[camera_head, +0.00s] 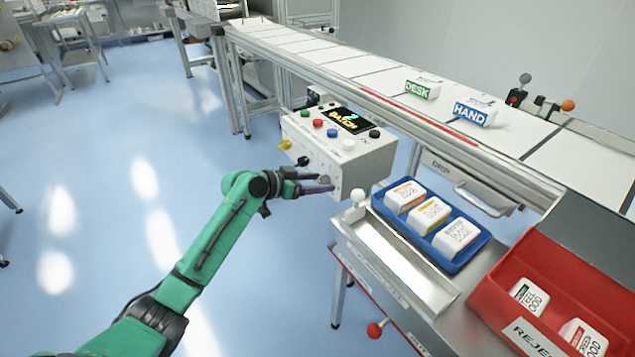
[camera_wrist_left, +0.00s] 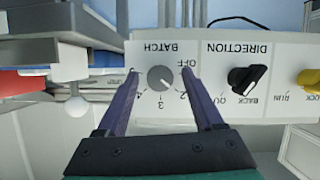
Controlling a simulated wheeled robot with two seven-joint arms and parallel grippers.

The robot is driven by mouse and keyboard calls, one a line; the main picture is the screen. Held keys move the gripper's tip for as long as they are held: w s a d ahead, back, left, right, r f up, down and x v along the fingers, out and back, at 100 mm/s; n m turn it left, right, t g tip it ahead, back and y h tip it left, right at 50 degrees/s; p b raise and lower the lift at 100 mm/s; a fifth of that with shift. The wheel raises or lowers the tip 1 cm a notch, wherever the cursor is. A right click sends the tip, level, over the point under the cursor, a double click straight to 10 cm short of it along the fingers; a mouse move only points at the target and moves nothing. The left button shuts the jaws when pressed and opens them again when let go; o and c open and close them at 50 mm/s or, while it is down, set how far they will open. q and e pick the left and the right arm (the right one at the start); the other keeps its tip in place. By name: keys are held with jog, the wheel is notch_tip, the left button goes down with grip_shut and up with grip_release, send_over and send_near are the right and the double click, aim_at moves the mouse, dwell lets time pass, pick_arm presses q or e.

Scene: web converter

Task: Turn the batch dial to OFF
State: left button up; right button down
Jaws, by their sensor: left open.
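The batch dial (camera_wrist_left: 160,78) is a small round grey knob on the white control box, shown upside down in the left wrist view. OFF, 2, 3, 4 and 5 are printed around it; I cannot tell which mark it points at. My left gripper (camera_head: 325,184) is open in front of the box's front face. In the left wrist view its two dark fingers (camera_wrist_left: 160,98) stand either side of the dial, apart from it in the picture. In the head view the dial is not clearly seen near the fingers. My right gripper is not in view.
The control box (camera_head: 346,168) also carries a black direction knob (camera_wrist_left: 242,80), a yellow knob (camera_wrist_left: 309,80) and coloured buttons on top. A blue tray (camera_head: 459,264) with white packs and a red reject bin (camera_head: 491,284) lie to the right. A conveyor (camera_head: 372,78) runs behind.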

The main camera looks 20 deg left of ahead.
pick_arm(q)
grip_shut()
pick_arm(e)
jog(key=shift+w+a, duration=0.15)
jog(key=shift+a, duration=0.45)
pick_arm(q)
jog(key=shift+a, duration=0.1)
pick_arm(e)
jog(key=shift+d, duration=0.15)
pick_arm(q)
jog(key=shift+w+n+g+h, duration=0.1)
jog(key=shift+n+g+h, duration=0.4)
jog(key=shift+n, duration=0.6)
jog(key=shift+a+f+n+h+b, duration=0.1)
jog(key=shift+n+h+b, duration=0.4)
jog(key=shift+n, duration=0.1)
jog(key=shift+n+g+h+b, duration=0.4)
jog(key=shift+n+h, duration=0.1)
jog(key=shift+n, duration=0.4)
jog(key=shift+n+h+b, duration=0.4)
jog(key=shift+n, duration=0.5)
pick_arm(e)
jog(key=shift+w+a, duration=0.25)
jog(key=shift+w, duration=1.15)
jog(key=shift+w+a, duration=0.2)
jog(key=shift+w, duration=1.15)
